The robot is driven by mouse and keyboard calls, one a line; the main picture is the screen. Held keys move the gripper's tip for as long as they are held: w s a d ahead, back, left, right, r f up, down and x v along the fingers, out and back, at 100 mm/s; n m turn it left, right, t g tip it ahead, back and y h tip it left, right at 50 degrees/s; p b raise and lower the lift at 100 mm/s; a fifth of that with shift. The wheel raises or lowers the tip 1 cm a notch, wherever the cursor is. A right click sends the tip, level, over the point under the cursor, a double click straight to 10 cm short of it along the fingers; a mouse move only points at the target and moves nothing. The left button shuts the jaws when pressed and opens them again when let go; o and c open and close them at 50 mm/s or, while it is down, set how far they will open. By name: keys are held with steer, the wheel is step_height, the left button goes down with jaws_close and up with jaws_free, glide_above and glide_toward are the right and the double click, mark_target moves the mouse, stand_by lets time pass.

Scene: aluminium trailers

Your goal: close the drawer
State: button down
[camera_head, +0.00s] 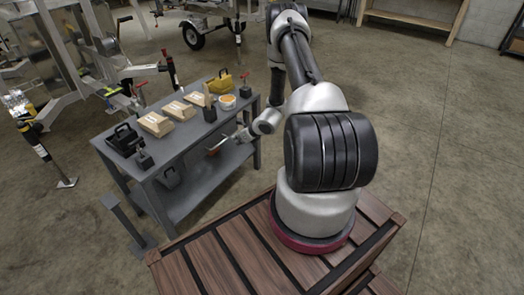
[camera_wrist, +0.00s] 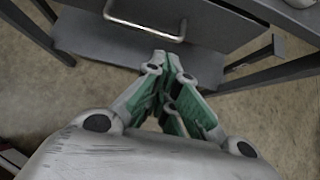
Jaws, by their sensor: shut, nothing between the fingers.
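The drawer front (camera_wrist: 215,22) is a dark grey panel at the top of the wrist view, with a silver bar handle (camera_wrist: 145,27) on it. My gripper (camera_wrist: 166,62) is shut and empty, its fingertips pointing toward the panel just below the handle. Whether the fingertips touch the panel is unclear. In the head view, my gripper (camera_head: 222,144) is at the near side of the grey workbench (camera_head: 188,137), below its top. There the drawer is too small and partly hidden to make out, and how far it stands out cannot be told.
On the bench top are a black toolbox (camera_head: 124,140), several tan packages (camera_head: 156,124), a yellow case (camera_head: 221,83) and an orange-and-white tub (camera_head: 227,102). Bench legs flank the gripper. A metal trailer (camera_head: 60,45) stands behind at left. The floor at right is clear.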

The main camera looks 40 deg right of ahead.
steer(key=s+d, duration=0.2)
steer(key=s, duration=0.4)
steer(key=s+d, duration=0.2)
steer(key=s, duration=0.4)
steer(key=shift+s+d, duration=0.3)
steer(key=shift+s, duration=0.1)
steer(key=s+a+r+n+g+y, duration=0.1)
steer(key=s+a+r+n+y, duration=0.1)
steer(key=s+a+n+y, duration=0.35)
steer(key=s+a+r+n+g, duration=0.35)
steer(key=s+r+n, duration=0.2)
steer(key=r, duration=0.45)
steer(key=s+a+r+n+h, duration=0.1)
steer(key=s+r+n, duration=0.4)
steer(key=r, duration=0.8)
steer(key=s+a+r+n+h, duration=0.1)
steer(key=s+r+n+h, duration=0.3)
steer(key=r+n, duration=0.5)
steer(key=s+a+r+n+h, duration=0.1)
steer(key=s+r+n+h, duration=0.2)
steer(key=r, duration=1.5)
steer(key=s+n, duration=0.2)
steer(key=n, duration=0.2)
steer(key=shift+s+a+r, duration=0.25)
steer(key=shift+s, duration=0.15)
